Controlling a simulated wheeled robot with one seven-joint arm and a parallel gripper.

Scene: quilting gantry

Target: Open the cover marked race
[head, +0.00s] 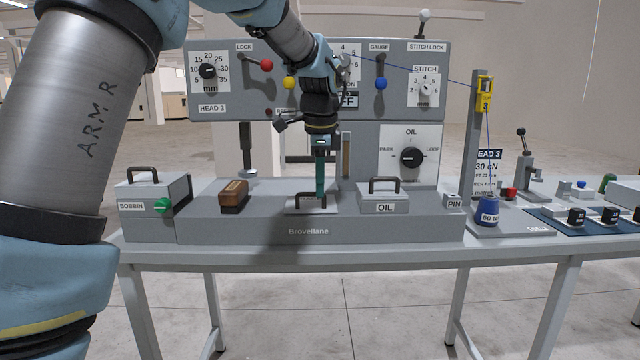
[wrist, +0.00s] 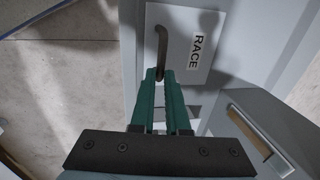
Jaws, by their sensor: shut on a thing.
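The cover marked RACE (wrist: 205,60) shows in the wrist view as a grey panel with a white label and a dark bar handle (wrist: 161,45). In the head view the race cover (head: 299,204) lies in the middle of the machine bed, between the brown-topped block and the OIL cover. My gripper (head: 321,196) points straight down at it. In the wrist view my green fingers (wrist: 160,76) are shut on the near end of the handle. The head view partly hides the handle and label behind the fingers. The cover appears to lie flat.
A brown-topped block (head: 234,193) and the BOBBIN box (head: 150,208) stand to the left. The control panel (head: 225,115) rises behind the bed.

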